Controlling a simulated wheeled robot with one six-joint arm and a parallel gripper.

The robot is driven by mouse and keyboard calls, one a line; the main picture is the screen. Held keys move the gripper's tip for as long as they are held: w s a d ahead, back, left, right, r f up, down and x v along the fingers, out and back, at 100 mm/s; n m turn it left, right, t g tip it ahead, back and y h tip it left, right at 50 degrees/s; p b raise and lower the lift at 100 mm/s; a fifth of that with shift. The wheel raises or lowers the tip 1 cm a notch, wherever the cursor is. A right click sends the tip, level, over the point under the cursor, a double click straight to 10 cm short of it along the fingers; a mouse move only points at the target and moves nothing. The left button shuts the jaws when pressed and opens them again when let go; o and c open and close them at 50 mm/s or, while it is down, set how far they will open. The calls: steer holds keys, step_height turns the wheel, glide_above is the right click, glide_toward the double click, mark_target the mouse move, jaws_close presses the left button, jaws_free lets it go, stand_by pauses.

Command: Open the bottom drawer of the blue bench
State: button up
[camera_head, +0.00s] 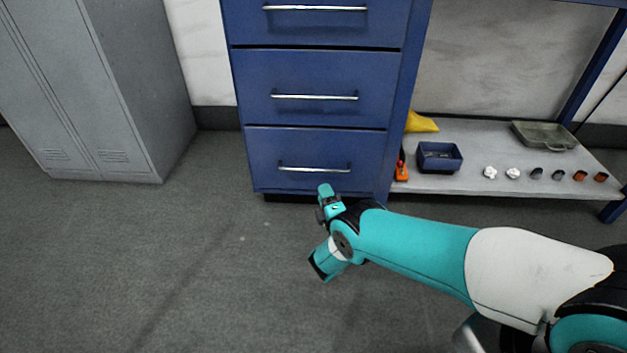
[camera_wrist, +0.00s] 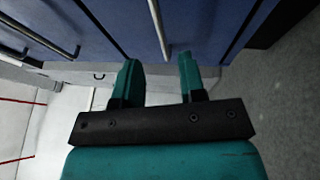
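The blue bench (camera_head: 317,88) has a stack of drawers, and its bottom drawer (camera_head: 265,160) is shut, flush with the front. Its handle is a silver horizontal bar (camera_head: 314,169). My gripper (camera_head: 325,190) is just below and in front of this handle in the head view, with its fingers partly hidden by the wrist. In the wrist view my gripper (camera_wrist: 158,75) is open, with two teal fingers apart. The bottom handle (camera_wrist: 160,25) shows between the fingertips, slightly beyond them. I cannot tell whether either finger touches it.
The drawer above (camera_head: 314,85) is also shut. A grey locker (camera_head: 100,90) stands at left. The floor (camera_head: 200,260) before the drawers is clear.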

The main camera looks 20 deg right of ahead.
mark_target(314, 170)
steer(key=shift+b+x, duration=5.05)
steer(key=shift+b, duration=0.4)
jaws_close()
